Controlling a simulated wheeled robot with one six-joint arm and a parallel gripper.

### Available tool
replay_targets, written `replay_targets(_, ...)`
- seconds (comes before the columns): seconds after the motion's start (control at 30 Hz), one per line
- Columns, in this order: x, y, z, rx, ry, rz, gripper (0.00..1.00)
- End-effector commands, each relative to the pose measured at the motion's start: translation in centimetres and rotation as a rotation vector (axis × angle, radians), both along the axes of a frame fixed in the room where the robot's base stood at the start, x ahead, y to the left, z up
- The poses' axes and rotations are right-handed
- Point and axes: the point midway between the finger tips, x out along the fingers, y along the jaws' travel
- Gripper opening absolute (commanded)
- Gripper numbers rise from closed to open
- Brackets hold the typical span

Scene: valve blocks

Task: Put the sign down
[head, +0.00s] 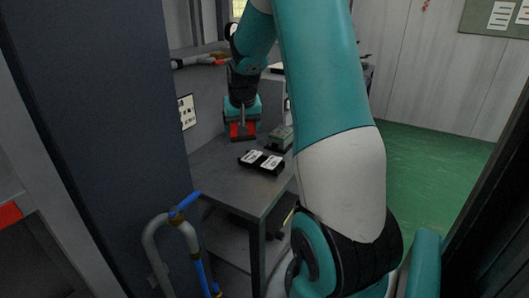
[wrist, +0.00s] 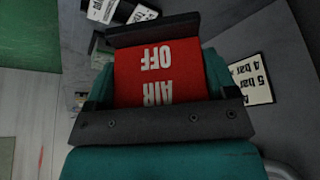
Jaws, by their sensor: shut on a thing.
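The sign is a red plate with white lettering reading "AIR OFF" (wrist: 157,72), upside down in the wrist view. My gripper (wrist: 155,80) is shut on it, with one dark jaw along each of two opposite edges. In the head view my gripper (head: 243,125) points down near the back of the grey table (head: 222,172), with the red sign (head: 243,132) at its tip. The sign looks close to the tabletop; I cannot tell whether it touches.
Black blocks with white labels (head: 261,162) lie on the table in front of the sign. A printed card (head: 187,111) is on the panel at left. The table's front left is bare. A blue and grey pipe frame (head: 178,235) stands before it.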

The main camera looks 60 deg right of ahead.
Motion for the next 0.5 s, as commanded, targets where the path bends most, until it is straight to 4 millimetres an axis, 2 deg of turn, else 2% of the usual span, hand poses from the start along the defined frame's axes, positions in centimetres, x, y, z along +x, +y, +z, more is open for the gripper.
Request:
replay_targets(0.3, -0.1, 0.2, -8.9, 0.007, 0.009, 0.001, 0.54)
replay_targets(0.5, 0.0, 0.3, -13.2, 0.004, 0.005, 0.003, 0.54)
